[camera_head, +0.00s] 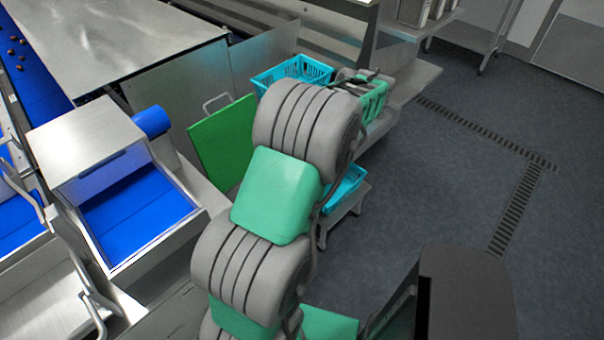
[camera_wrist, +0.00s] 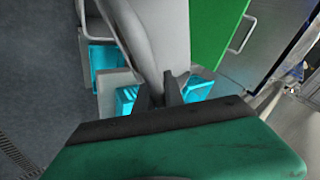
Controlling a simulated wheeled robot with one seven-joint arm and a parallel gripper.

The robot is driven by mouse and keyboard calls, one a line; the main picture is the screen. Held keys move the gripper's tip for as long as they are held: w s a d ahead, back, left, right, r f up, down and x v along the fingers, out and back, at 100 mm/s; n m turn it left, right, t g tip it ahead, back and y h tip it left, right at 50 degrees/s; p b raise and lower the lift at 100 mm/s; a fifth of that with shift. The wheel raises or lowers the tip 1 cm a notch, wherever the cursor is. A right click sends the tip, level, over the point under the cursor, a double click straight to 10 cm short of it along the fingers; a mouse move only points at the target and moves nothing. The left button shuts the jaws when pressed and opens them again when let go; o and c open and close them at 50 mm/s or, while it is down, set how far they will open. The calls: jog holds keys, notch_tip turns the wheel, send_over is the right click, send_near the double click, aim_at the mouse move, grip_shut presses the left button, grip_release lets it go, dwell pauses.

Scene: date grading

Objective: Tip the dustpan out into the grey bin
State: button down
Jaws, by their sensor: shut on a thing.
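My gripper (camera_wrist: 160,98) shows in the wrist view with its two dark fingers close together, just beyond the green wrist cover. They are shut on the dustpan (camera_wrist: 135,35), seen as a pale grey, long curved shape that runs up from the fingertips. I cannot make out its pan or whether anything lies in it. In the head view my gripper is mostly hidden behind my arm, near the cyan crates. I cannot pick out the grey bin for certain in either view.
A cyan crate (camera_head: 290,72) stands behind my arm, and another cyan crate (camera_head: 345,188) sits lower on a grey stand. A green panel (camera_head: 222,142) with a metal handle stands left of my arm. A blue-lined metal chute (camera_head: 135,205) is further left. The floor (camera_head: 430,180) at right is clear.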

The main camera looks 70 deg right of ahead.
notch_tip(320, 180, down, 29)
jog(key=g+b, duration=0.1)
jog(key=b, duration=1.9)
jog(key=w+r+n+g+p, duration=0.1)
jog(key=w+n+g+p, duration=0.1)
jog(key=w+g+p, duration=0.5)
jog(key=shift+w+a+r+n+g+h, duration=0.15)
jog(key=shift+w+a+n+g+h, duration=0.2)
jog(key=shift+w+g, duration=1.9)
jog(key=shift+w, duration=0.1)
jog(key=shift+d, duration=0.1)
